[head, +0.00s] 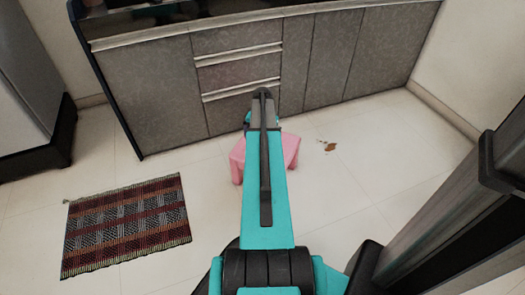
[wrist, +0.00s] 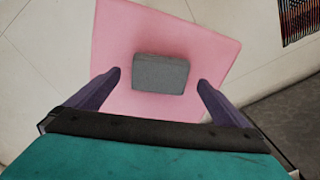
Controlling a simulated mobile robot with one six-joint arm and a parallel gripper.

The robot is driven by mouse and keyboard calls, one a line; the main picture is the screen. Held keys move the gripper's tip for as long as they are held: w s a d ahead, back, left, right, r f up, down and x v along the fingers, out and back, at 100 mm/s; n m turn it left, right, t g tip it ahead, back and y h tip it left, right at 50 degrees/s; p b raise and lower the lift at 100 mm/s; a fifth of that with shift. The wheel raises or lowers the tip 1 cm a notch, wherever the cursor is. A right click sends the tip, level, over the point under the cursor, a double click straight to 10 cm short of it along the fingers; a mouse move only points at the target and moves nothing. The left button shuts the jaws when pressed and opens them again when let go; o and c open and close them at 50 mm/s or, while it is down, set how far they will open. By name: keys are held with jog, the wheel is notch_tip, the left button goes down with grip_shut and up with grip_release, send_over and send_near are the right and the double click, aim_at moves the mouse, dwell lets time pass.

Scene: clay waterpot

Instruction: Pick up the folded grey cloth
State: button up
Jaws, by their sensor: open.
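The folded grey cloth (wrist: 160,73) shows in the wrist view as a small grey block lying on a pink stool (wrist: 205,40). My gripper (wrist: 160,80) is open, with one purple finger on each side of the cloth's near end and a gap between each finger and the cloth. I cannot tell the height of the fingers above the stool. In the head view the pink stool (head: 291,150) stands on the floor in front of the cabinets, partly hidden by my arm. The cloth is hidden there behind my arm.
A woven striped rug (head: 126,224) lies on the floor at left. Grey cabinets (head: 330,60) with drawers stand behind the stool. A brown patch (head: 329,147) is on the floor right of the stool. A tall grey appliance (head: 30,80) stands at far left. Floor around the stool is mostly clear.

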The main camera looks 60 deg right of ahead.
notch_tip(320, 180, down, 2)
jog(key=shift+f, duration=0.1)
dwell(0.5)
jog(key=c, duration=1.1)
jog(key=shift+r, duration=0.25)
jog(key=shift+r, duration=0.5)
jog(key=r+p, duration=0.1)
jog(key=r, duration=0.1)
jog(key=shift+s+a+r+p, duration=0.2)
jog(key=shift+r+p, duration=0.1)
jog(key=shift+p, duration=0.1)
jog(key=s+a+p, duration=0.1)
jog(key=s+a, duration=0.1)
jog(key=s, duration=0.2)
jog(key=s+a+p, duration=0.1)
jog(key=s+a, duration=0.1)
jog(key=s, duration=0.3)
jog(key=s+a+r+p, duration=0.1)
jog(key=s+a, duration=0.1)
jog(key=s, duration=0.3)
jog(key=shift+a+p, duration=0.3)
jog(key=shift+a, duration=0.05)
